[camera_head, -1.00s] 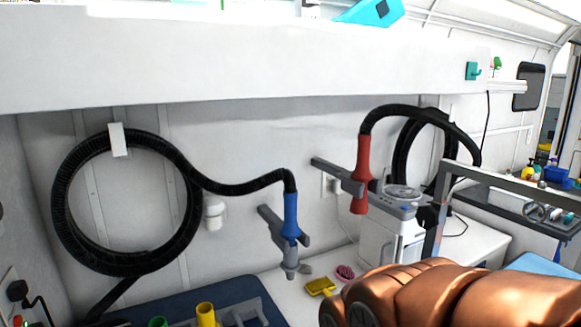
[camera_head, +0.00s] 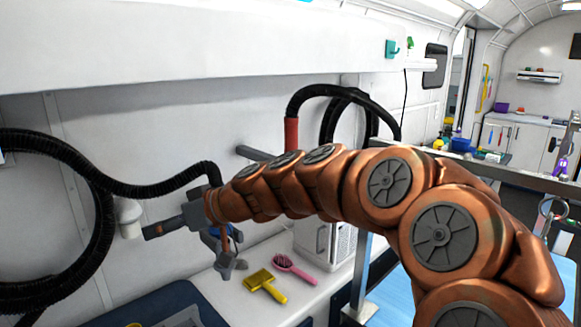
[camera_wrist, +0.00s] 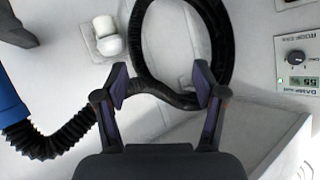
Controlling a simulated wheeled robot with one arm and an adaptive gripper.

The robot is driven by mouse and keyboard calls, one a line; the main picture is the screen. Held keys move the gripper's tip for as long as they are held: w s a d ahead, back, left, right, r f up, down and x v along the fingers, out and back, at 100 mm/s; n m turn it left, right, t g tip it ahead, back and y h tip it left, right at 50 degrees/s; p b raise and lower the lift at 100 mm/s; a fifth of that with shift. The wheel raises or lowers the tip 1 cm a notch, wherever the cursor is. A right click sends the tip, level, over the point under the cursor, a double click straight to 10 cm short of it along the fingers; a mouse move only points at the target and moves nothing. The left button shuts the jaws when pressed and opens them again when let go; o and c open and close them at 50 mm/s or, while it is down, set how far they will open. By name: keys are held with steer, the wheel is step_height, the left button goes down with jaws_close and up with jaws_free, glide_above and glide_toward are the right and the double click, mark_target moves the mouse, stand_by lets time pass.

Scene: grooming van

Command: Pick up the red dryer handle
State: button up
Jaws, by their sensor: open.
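The red dryer handle (camera_head: 291,134) hangs from a black hose at the back wall in the head view. Only its upper part shows; my copper arm hides the rest. The blue handle also shows at that view's left edge (camera_wrist: 9,103). The red handle is not visible there.
A yellow brush (camera_head: 265,287) and a pink brush (camera_head: 290,267) lie on the white counter below my arm. A coiled black hose (camera_head: 85,250) hangs at left. A white canister (camera_head: 128,212) is on the wall. A metal frame (camera_head: 362,280) stands at right.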

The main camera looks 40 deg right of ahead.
steer(key=w+d+r+m+t+h, duration=0.1)
steer(key=w+d+r+t+h, duration=0.15)
steer(key=d, duration=0.55)
steer(key=w+d+r+m+t+h, duration=0.1)
steer(key=d+r+t, duration=0.15)
steer(key=d, duration=0.65)
steer(key=m+t+h, duration=0.2)
steer(key=m+h, duration=0.2)
steer(key=h, duration=0.3)
glide_toward(295, 144)
steer(key=w, duration=0.4)
steer(key=shift+w+d+f, duration=0.15)
steer(key=shift+w, duration=0.05)
steer(key=shift+w+d, duration=0.1)
steer(key=shift+d, duration=0.15)
steer(key=shift+w+d+p, duration=0.2)
steer(key=shift+w+p, duration=0.3)
steer(key=shift+w, duration=0.5)
steer(key=shift+w+d+p, duration=0.15)
steer(key=shift+w+p, duration=0.35)
steer(key=shift+w, duration=0.5)
steer(key=shift+w+d+p, duration=0.2)
steer(key=shift+w+p, duration=0.3)
steer(key=shift+w, duration=0.45)
steer(key=shift+w+d, duration=0.15)
steer(key=shift+w, duration=0.55)
steer(key=shift+c, duration=0.3)
jaws_close()
